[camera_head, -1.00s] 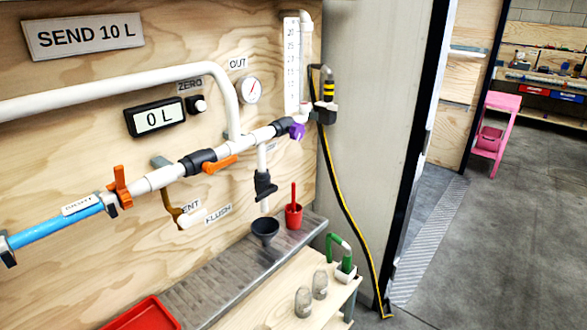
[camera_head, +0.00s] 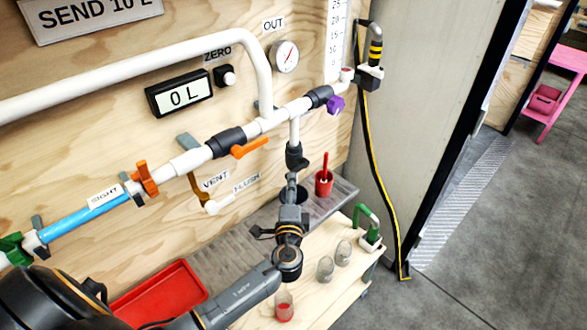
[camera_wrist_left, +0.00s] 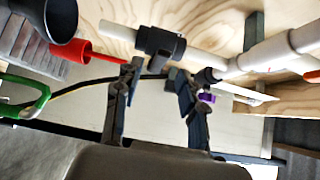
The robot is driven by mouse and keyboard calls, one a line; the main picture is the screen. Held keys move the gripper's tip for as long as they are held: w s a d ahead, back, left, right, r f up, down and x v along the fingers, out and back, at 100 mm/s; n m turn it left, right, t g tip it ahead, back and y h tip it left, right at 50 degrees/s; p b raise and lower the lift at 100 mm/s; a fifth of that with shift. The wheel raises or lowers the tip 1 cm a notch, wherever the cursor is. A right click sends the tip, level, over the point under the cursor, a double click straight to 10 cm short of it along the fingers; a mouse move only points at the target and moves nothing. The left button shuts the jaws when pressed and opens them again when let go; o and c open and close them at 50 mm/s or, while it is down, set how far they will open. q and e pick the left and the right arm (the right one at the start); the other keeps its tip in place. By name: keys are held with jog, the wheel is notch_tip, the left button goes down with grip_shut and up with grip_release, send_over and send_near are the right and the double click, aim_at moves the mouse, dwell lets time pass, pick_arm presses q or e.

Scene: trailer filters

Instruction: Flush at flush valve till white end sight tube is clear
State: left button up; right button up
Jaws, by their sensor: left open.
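The sight tube (camera_head: 85,217), labelled SIGHT, is filled with blue. An orange clip-like handle (camera_head: 145,178) sits at its right end and a green one (camera_head: 14,248) at its left. My right gripper is not in view.
A black funnel (camera_wrist_left: 55,20) is partly hidden behind my gripper in the head view. A red cup (camera_head: 324,180) stands beside it. Glass jars (camera_head: 343,252), a green-handled item (camera_head: 368,228) and a red tray (camera_head: 160,294) are below. An orange handle (camera_head: 249,148) sits on the main pipe.

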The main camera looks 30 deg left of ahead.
aim_at(297, 170)
pick_arm(q)
jog(key=x, duration=0.6)
jog(key=shift+p, duration=0.35)
jog(key=shift+c, duration=0.5)
grip_shut()
